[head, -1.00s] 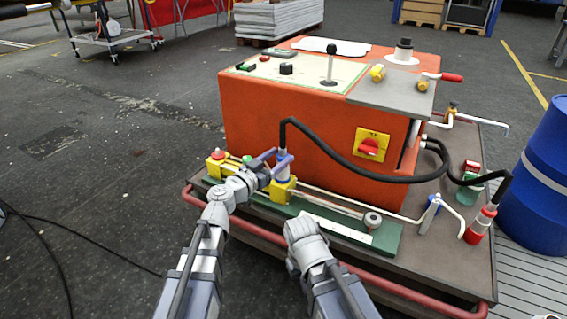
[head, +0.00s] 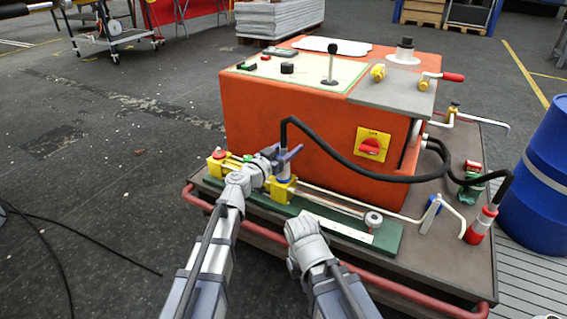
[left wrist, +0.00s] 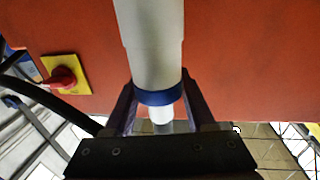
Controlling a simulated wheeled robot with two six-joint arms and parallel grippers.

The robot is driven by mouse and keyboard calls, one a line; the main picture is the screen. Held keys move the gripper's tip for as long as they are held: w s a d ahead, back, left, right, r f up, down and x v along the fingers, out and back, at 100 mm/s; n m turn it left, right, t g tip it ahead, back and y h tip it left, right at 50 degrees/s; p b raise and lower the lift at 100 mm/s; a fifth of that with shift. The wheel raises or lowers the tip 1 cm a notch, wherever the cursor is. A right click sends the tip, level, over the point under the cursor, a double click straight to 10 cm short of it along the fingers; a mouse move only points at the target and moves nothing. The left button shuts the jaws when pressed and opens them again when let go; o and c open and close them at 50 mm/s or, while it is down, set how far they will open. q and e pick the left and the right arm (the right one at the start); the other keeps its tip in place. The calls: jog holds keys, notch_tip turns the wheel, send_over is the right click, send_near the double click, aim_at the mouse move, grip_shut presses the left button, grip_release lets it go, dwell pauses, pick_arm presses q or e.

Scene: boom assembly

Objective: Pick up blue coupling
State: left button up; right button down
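The blue coupling (head: 284,167) stands upright on a yellow block on the green plate, with a black hose running from its top. In the left wrist view it is a white cylinder with a blue ring (left wrist: 160,95). My left gripper (head: 283,158) is at it from the left. In the left wrist view its two fingers (left wrist: 158,103) stand on either side of the coupling at the blue ring, very near it; whether they press on it is unclear. My right arm is low in the middle of the head view; its fingers are hidden.
The orange machine box (head: 300,115) rises close behind the coupling. The black hose (head: 370,178) arches right to a red-and-white connector (head: 481,224). A green plate (head: 385,238) with a rod and round knob lies in front. A red rail (head: 400,292) edges the cart.

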pick_arm(q)
grip_shut()
dwell(1.1)
